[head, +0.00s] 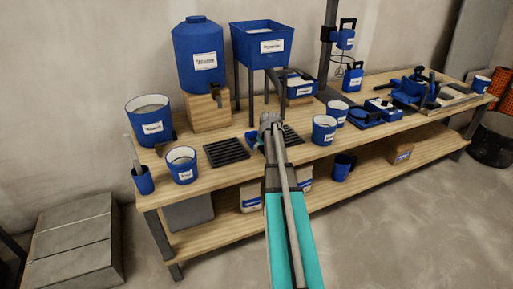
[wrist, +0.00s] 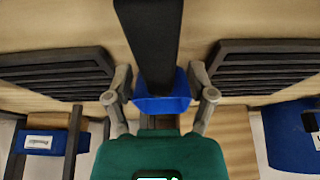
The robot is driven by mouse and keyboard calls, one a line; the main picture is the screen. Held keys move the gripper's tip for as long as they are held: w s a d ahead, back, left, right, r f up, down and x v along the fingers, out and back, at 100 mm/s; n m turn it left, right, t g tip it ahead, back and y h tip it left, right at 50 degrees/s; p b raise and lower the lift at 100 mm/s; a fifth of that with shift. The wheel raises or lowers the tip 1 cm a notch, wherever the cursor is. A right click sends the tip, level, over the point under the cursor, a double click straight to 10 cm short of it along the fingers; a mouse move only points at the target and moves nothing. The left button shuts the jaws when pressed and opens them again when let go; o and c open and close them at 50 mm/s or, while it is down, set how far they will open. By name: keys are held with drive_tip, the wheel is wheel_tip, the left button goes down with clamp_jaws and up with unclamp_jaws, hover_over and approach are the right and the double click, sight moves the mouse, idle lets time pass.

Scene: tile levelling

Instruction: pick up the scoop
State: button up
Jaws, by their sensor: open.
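The scoop appears in the wrist view as a blue body (wrist: 160,104) with a broad dark handle (wrist: 150,40) running up to the top edge. My gripper (wrist: 160,98) is open, with one finger on each side of the blue body. Small gaps seem to show, but I cannot tell whether either finger touches it. In the head view, my gripper (head: 270,122) is over the middle of the workbench, and my arm hides most of the scoop. A small blue part (head: 253,141) shows just left of it.
Dark slotted grates (head: 226,152) lie on both sides of the scoop on the wooden bench (head: 215,182). Labelled buckets stand left (head: 181,165) and right (head: 324,130) of my arm. A blue hopper (head: 262,45) on legs and a blue tank (head: 198,55) stand behind.

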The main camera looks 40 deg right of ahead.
idle(0.4)
clamp_jaws()
